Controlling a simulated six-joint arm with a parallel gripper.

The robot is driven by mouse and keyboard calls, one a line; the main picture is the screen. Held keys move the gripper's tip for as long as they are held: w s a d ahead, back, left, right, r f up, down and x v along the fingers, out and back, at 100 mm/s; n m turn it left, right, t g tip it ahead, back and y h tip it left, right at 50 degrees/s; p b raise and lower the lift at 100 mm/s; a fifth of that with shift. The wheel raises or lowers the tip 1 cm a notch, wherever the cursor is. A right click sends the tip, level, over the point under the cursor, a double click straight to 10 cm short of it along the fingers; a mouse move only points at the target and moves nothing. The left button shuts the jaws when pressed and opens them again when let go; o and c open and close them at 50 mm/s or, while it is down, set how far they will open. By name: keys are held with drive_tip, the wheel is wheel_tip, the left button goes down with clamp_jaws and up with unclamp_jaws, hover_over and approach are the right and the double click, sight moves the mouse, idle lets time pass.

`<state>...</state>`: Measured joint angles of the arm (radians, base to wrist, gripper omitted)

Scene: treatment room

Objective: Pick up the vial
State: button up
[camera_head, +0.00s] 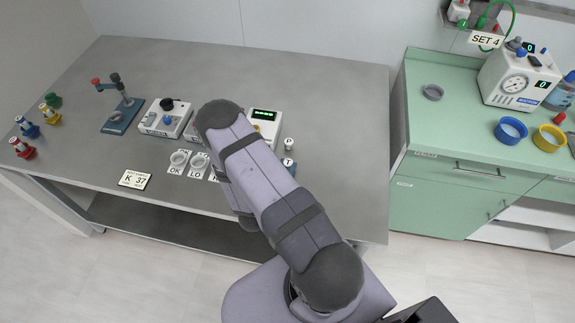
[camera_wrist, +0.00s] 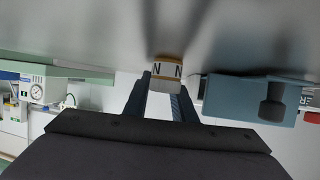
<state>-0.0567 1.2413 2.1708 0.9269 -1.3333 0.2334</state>
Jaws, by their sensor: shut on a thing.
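In the wrist view, a small vial (camera_wrist: 166,70) with a white label marked N and an orange-yellow band stands between the fingertips of my gripper (camera_wrist: 162,88). The two dark blue fingers are shut on it, one on each side. The grey table surface lies close around it; I cannot tell whether the vial touches the table. In the head view, my arm hides the gripper and the held vial. Several other small vials, with red (camera_head: 22,148), blue (camera_head: 27,127), yellow (camera_head: 48,113) and green (camera_head: 53,100) colours, stand at the table's left.
A blue block-like device (camera_wrist: 252,98) stands close right of the vial in the wrist view. On the table (camera_head: 330,100) are a blue stand (camera_head: 122,117), a white box with knobs (camera_head: 166,117), and white dishes (camera_head: 179,160). A green cabinet (camera_head: 450,135) stands right. The table's back right is clear.

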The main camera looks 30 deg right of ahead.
drive_tip(key=shift+r, duration=0.2)
wheel_tip(320, 180, up, 10)
drive_tip(key=b, duration=0.1)
drive_tip(key=shift+f+b, duration=0.2)
drive_tip(key=shift+b, duration=0.15)
idle(0.3)
drive_tip(key=shift+t, duration=0.3)
drive_tip(key=w+a+p, duration=0.2)
drive_tip(key=a, duration=0.1)
drive_tip(key=w+a+f+p, duration=0.1)
drive_tip(key=w+a+p, duration=0.1)
drive_tip(key=w+p, duration=0.1)
drive_tip(key=w+a+f+p, duration=0.1)
drive_tip(key=w+a+p, duration=0.1)
drive_tip(key=w+a, duration=0.1)
drive_tip(key=shift+a+p, duration=0.35)
drive_tip(key=shift+w+r, duration=0.1)
drive_tip(key=shift+w, duration=0.3)
drive_tip(key=shift+s+d, duration=0.1)
drive_tip(key=shift+s, duration=0.15)
